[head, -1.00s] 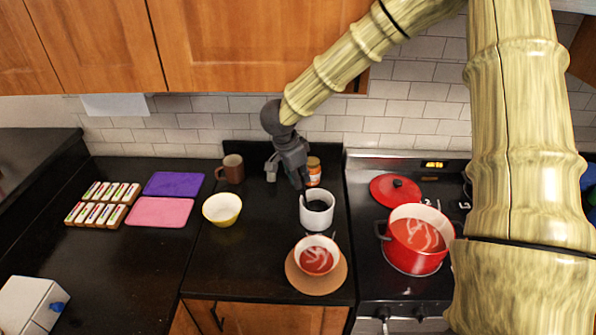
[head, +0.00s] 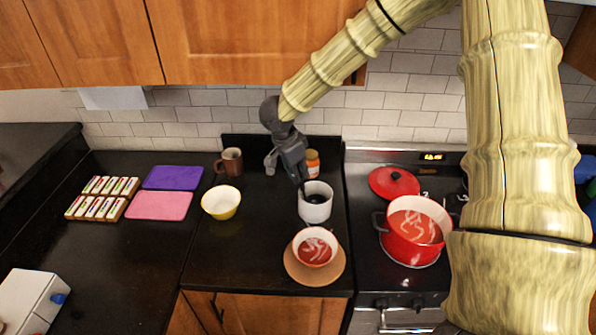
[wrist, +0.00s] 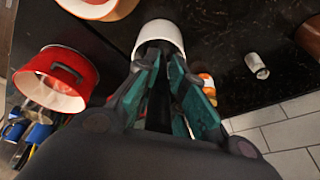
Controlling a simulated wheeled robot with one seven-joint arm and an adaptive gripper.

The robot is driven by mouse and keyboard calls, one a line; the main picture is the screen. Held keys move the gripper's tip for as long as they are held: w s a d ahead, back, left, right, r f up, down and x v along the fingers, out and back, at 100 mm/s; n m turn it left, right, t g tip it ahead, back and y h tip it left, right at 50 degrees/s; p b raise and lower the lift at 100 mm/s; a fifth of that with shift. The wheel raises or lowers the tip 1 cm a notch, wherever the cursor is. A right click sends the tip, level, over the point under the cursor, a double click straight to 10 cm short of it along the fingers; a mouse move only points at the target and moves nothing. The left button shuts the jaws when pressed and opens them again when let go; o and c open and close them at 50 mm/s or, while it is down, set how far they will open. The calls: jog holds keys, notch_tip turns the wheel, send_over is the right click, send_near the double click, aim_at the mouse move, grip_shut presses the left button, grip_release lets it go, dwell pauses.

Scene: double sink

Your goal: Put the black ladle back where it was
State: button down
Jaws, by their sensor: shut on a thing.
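My gripper (head: 300,178) is at the white cylindrical holder (head: 314,208), with its fingers pointing down at the holder's mouth. In the wrist view the fingers (wrist: 165,85) are shut on the black ladle (wrist: 158,115), whose dark handle runs between them toward the white holder (wrist: 160,32). The ladle's lower end is inside the holder and hidden by its wall. In the head view the ladle is hard to tell from the dark fingers.
A bowl of red soup (head: 315,250) on a round brown board stands in front of the holder. An orange-labelled jar (head: 313,163) is close behind it. A red pot (head: 412,235) of soup is on the stove to the right. A yellow bowl (head: 221,202) and brown mug (head: 230,161) are left.

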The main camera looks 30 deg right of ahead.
jog(key=shift+s, duration=0.15)
jog(key=shift+f, duration=0.2)
jog(key=c, duration=1.4)
grip_release()
jog(key=v, duration=1.2)
jog(key=shift+f, duration=0.1)
